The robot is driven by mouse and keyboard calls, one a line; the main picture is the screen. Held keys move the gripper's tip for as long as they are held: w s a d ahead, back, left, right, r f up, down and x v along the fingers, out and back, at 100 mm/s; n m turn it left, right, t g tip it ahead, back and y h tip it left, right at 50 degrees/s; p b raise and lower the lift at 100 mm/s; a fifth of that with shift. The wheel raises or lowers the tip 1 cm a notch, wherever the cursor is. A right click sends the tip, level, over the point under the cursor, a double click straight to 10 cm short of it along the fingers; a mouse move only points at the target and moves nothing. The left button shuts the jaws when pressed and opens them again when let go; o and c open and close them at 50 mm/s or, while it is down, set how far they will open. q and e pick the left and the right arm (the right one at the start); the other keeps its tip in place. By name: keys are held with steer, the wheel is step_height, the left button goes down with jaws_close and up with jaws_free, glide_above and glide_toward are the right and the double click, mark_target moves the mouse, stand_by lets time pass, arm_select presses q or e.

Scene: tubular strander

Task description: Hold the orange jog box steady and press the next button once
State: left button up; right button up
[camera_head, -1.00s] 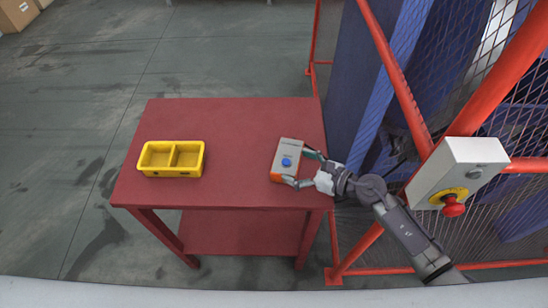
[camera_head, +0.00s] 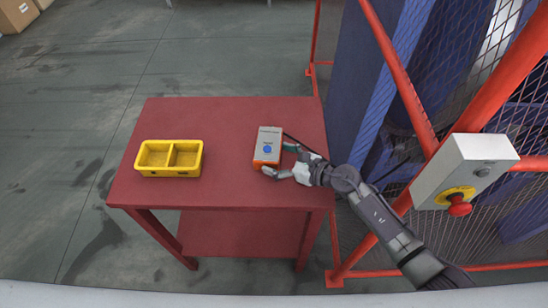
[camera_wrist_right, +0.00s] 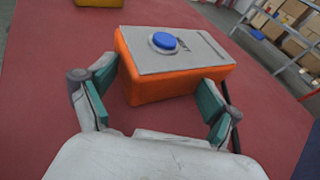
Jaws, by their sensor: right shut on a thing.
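The orange jog box (camera_head: 267,146) lies on the red table with its grey top face up. A single round blue button (camera_head: 267,149) sits on that face; in the wrist view this button (camera_wrist_right: 164,42) stands beside dark lettering too small to read surely. My right gripper (camera_head: 274,172) is at the box's near end, its green-padded fingers on either side of the orange body. The wrist view shows the same right gripper (camera_wrist_right: 152,103) shut on the box (camera_wrist_right: 150,88), with nothing over the button. My left gripper is not in view.
The red table (camera_head: 225,120) also carries a yellow two-compartment bin (camera_head: 170,172) at the left, with free room between it and the box. A dark cable (camera_wrist_right: 228,92) runs beside the box. At the right stand a red-framed mesh fence and a control box with a red emergency stop (camera_head: 459,205).

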jaws_close()
steer(key=shift+o, duration=0.8)
jaws_free()
